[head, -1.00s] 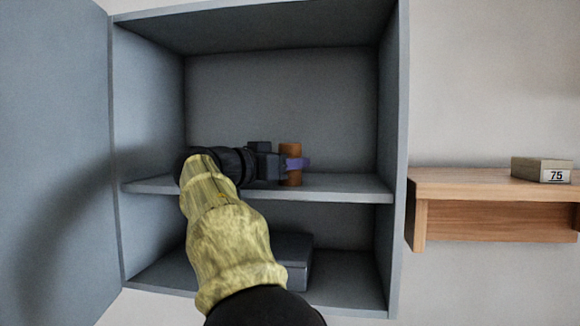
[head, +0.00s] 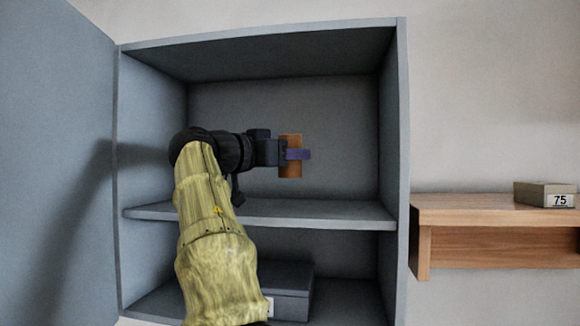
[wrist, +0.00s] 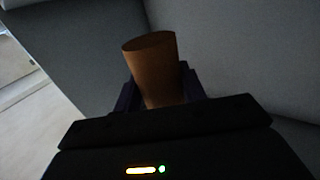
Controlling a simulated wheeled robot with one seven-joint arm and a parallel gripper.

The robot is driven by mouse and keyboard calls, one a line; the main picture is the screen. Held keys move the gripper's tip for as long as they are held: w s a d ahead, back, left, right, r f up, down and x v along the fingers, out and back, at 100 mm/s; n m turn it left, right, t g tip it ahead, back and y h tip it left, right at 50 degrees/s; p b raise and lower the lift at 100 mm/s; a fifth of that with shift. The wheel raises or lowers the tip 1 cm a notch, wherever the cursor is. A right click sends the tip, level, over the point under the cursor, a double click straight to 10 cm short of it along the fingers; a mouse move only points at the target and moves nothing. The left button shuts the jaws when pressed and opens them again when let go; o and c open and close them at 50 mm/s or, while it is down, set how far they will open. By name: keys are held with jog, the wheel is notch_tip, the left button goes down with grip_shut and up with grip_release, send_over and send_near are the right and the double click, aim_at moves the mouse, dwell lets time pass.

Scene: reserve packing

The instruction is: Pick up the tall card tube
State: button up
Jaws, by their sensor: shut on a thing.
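The tall card tube (head: 290,170) is an orange-brown upright cylinder. It is in the upper compartment of the grey cabinet, raised clear above the middle shelf (head: 330,213). My gripper (head: 297,154) reaches in from the left and is shut on the tube around its middle, with a purple finger across its front. In the wrist view the tube (wrist: 154,68) stands between the two dark fingers, its top end towards the camera's far side. Its lower part is hidden behind the gripper body.
A dark grey box (head: 288,281) sits in the lower compartment. A wooden wall shelf (head: 480,212) at the right holds a box labelled 75 (head: 545,194).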

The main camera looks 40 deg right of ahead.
jog(key=s+a+b, duration=0.7)
jog(key=s+a, duration=0.5)
jog(key=a, duration=0.2)
jog(key=shift+a, duration=0.15)
jog(key=shift+s+f, duration=0.1)
